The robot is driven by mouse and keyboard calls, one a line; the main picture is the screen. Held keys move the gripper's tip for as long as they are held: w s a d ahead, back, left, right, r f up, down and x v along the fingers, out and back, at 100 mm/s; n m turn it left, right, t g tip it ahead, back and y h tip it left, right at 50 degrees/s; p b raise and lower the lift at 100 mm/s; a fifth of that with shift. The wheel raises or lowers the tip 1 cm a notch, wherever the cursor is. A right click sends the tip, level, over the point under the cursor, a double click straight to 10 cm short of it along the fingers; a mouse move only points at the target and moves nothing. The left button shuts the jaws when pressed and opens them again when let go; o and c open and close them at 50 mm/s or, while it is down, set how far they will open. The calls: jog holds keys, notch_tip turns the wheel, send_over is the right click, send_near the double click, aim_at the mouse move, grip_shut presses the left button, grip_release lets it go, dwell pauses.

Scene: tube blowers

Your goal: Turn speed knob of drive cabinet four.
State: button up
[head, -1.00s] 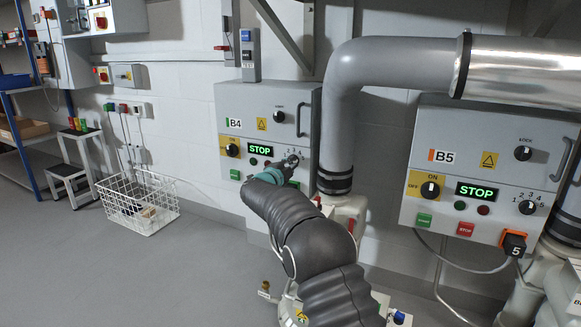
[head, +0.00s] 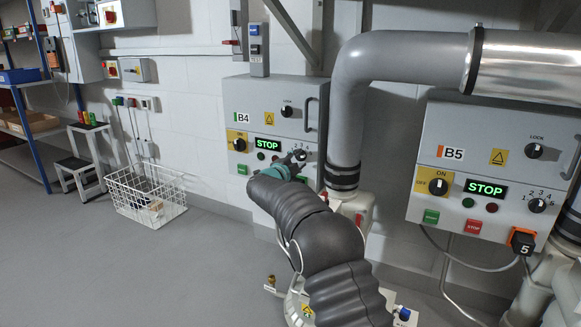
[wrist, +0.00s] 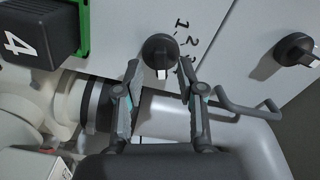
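Drive cabinet four (head: 277,95) is the grey wall box marked B4, with a lit green STOP display (head: 265,145). Its speed knob (wrist: 160,48) is black and round with a light-marked grip, beside the numbers 1, 2 and 3 in the wrist view. My gripper (wrist: 159,66) is open, its two fingers on either side of the knob's near part. I cannot tell whether they touch it. In the head view my gripper (head: 298,157) is at the cabinet's lower right and partly hides the knob and its scale.
A black plug marked 4 (wrist: 35,30) is at left. A grey pipe (head: 346,120) runs beside the cabinet. Cabinet B5 (head: 480,130) is at right.

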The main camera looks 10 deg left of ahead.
jog(key=v, duration=1.1)
jog(key=shift+s, duration=0.15)
